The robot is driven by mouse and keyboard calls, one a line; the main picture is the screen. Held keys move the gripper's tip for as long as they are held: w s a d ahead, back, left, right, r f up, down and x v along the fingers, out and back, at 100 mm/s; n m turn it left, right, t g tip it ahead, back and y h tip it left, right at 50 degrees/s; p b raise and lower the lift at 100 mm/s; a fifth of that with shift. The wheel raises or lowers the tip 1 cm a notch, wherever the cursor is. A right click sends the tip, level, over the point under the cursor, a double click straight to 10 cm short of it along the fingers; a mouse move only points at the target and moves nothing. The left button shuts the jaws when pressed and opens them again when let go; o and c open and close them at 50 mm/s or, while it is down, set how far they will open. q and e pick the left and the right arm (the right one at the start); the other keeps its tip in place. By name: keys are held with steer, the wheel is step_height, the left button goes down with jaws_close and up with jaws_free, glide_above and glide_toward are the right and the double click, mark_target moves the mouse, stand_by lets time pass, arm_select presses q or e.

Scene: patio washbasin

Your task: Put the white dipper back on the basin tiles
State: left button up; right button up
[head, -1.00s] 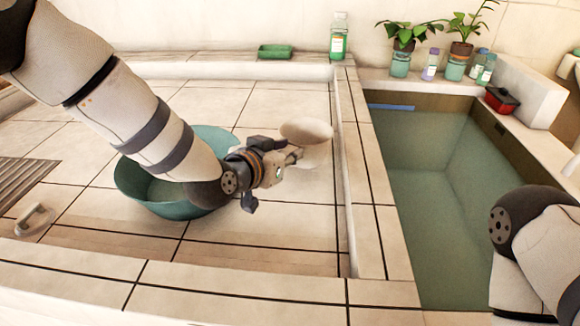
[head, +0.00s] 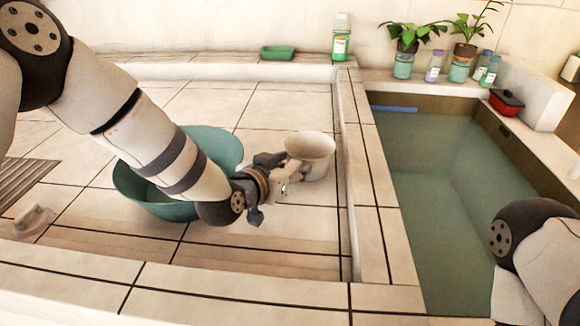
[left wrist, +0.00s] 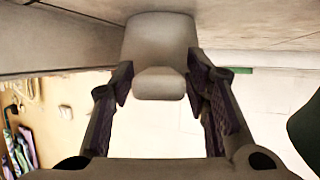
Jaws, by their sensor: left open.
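The white dipper (head: 314,158) stands upright, mouth up, on the basin tiles (head: 285,108), just left of the raised tiled divider. My left gripper (head: 287,180) is at its near left side. In the left wrist view the dipper's cup (left wrist: 160,38) and its short blunt handle lie between the two fingers (left wrist: 158,85). The fingers are open, with a narrow gap visible at each side of the handle. The underside of the dipper is hidden, but it looks to rest on the tiles. My right gripper is out of view.
A teal bowl (head: 150,200) stands under my left forearm. The divider (head: 365,170) separates the tiles from a water-filled tank (head: 435,190). A green dish (head: 277,52), bottles, potted plants and a red pot (head: 506,101) are on the ledges. The front tiles are clear.

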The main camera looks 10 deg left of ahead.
arm_select(q)
steer(key=shift+r, duration=0.25)
steer(key=p+v, duration=0.2)
steer(key=v, duration=1)
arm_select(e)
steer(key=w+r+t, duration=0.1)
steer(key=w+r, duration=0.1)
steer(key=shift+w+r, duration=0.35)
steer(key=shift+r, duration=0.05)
arm_select(q)
steer(key=shift+f, duration=0.1)
